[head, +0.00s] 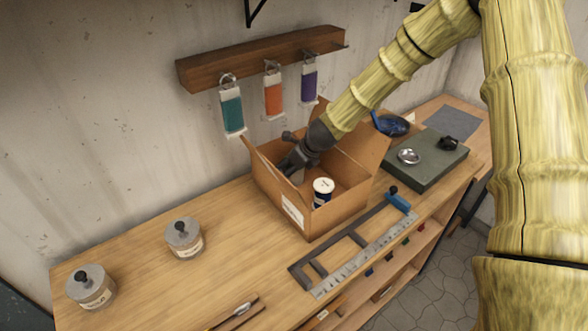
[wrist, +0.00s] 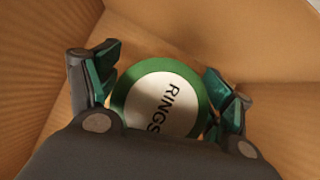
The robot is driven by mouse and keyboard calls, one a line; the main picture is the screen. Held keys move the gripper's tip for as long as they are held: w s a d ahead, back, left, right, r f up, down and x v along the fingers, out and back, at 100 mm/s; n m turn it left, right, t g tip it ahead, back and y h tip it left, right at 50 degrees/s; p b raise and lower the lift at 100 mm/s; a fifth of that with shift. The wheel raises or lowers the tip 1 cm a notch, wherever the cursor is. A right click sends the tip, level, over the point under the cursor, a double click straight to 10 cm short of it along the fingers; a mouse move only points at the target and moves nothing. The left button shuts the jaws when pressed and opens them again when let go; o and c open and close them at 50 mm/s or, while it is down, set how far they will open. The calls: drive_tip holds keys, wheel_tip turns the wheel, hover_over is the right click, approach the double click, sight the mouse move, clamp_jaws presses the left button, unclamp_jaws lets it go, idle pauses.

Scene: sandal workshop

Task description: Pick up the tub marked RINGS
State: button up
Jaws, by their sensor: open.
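The tub marked RINGS (wrist: 152,98) shows in the wrist view as a round white lid with a green rim and black lettering. It is inside the cardboard box (head: 335,220). My gripper (wrist: 162,78) is open, with one finger on each side of the lid; I cannot tell whether they touch it. In the head view my gripper (head: 287,166) reaches down into the left part of the box, and the RINGS tub is hidden there. Another tub, white-lidded with a dark blue side (head: 322,191), stands in the box to the right of my gripper.
The box's flaps stand open around my gripper. Two lidded jars (head: 184,239) (head: 91,288) stand on the bench to the left. A metal frame with a ruler (head: 352,248) lies in front of the box, and a green block (head: 428,168) is to the right. Tags hang from a wall rail (head: 262,59).

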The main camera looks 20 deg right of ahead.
drive_tip(key=shift+w+f, duration=0.15)
drive_tip(key=shift+f, duration=0.05)
drive_tip(key=shift+r, duration=0.1)
drive_tip(key=c, duration=1.2)
drive_tip(key=shift+o, duration=0.2)
drive_tip(key=shift+r, duration=0.15)
